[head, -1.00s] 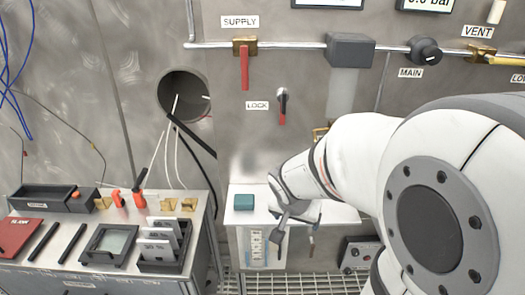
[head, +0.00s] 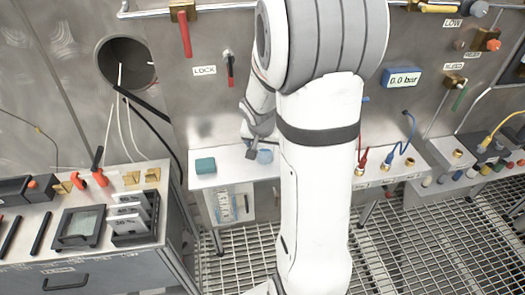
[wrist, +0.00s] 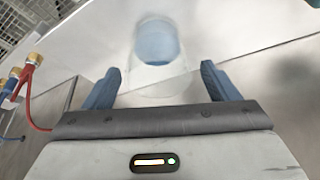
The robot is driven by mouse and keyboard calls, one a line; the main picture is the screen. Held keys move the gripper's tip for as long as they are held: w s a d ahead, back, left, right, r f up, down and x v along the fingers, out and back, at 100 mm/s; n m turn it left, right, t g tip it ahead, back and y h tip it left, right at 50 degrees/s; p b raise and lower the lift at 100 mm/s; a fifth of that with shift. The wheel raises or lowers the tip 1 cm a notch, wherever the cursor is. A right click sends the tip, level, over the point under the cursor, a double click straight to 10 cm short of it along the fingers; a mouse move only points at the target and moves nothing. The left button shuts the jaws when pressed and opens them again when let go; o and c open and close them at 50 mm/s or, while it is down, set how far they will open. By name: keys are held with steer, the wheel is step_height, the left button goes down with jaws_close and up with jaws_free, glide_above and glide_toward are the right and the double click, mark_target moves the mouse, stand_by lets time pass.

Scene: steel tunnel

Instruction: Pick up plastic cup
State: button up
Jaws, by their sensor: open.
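The plastic cup (wrist: 157,42) is pale, see-through and bluish. In the wrist view it is at top centre, on a light metal surface. In the head view a small bluish bit of the cup (head: 265,156) shows on the shelf, mostly hidden by my arm. My gripper (wrist: 160,78) is open, with one blue finger on each side of the picture and the cup lined up between and just beyond them. No finger visibly touches the cup. In the head view my gripper (head: 252,153) is low over the shelf, partly hidden.
Red and blue cables (head: 405,140) are on the right. A bench (head: 30,225) with tools stands at left. The grated floor (head: 420,240) is clear in front.

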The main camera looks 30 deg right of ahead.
steer(key=shift+x, duration=1.45)
steer(key=shift+s, duration=0.1)
steer(key=shift+a, duration=0.1)
steer(key=c, duration=1.1)
steer(key=shift+r, duration=0.15)
steer(key=shift+c, duration=0.2)
